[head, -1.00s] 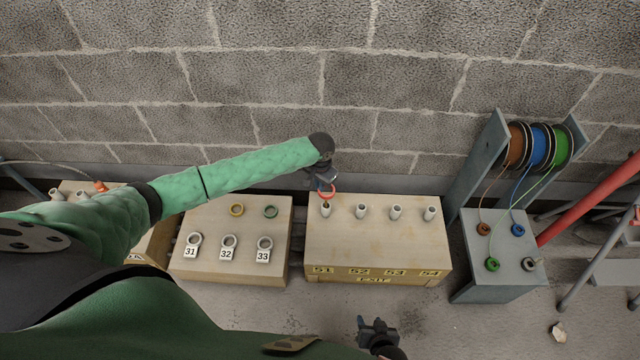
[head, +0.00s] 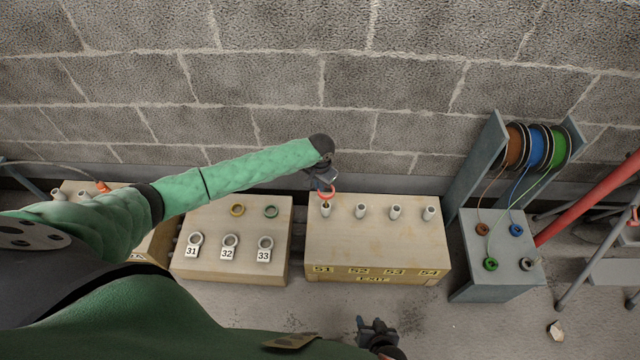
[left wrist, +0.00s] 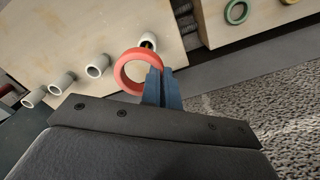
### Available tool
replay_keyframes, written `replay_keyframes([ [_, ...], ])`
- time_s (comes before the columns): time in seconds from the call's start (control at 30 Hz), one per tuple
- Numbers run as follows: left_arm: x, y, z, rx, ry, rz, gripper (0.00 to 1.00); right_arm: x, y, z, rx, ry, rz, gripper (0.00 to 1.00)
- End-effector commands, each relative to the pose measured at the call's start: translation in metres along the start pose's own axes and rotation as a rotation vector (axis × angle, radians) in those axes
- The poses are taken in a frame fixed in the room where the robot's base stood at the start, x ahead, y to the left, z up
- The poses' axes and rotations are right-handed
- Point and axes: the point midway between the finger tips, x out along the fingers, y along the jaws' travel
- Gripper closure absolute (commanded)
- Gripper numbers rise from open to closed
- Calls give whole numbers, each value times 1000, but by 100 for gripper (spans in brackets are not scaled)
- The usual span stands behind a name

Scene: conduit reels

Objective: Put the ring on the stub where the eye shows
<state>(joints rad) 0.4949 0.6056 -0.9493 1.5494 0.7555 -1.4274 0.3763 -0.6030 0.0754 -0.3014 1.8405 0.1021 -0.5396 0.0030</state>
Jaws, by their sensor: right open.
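My left gripper (head: 326,183) is shut on a red ring (head: 327,193). In the left wrist view its blue fingers (left wrist: 161,86) pinch the edge of the ring (left wrist: 119,71). The ring is just above and behind the stub over number 51 (head: 326,211), apart from it in the head view. That stub (left wrist: 149,38) is partly hidden by the ring in the left wrist view; its mouth looks dark with a brownish tint. The stubs over 52 (head: 361,212), 53 (head: 395,212) and 54 (head: 430,214) stand in the same row. My right gripper (head: 363,324) is open and empty, low in front.
The stubs stand on a wooden box marked EXIT (head: 375,245). Left of it, another box (head: 210,215) holds yellow and green rings and tags 31, 32 and 33. At right are cable reels (head: 536,147) and a grey stand (head: 500,250). A block wall is close behind.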

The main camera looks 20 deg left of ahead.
Motion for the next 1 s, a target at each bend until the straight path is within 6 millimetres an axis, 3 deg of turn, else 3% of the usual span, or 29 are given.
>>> replay_keyframes([
  [0.27,0,0,0,0,0,0,100,2,1,-8,-3,8,1,55],
  [0.77,-1,0,0,0,0,1,100,-5,-2,11,4,-19,0,55],
  [1.0,-2,1,0,0,0,1,100,-9,-3,0,2,-9,0,55],
])
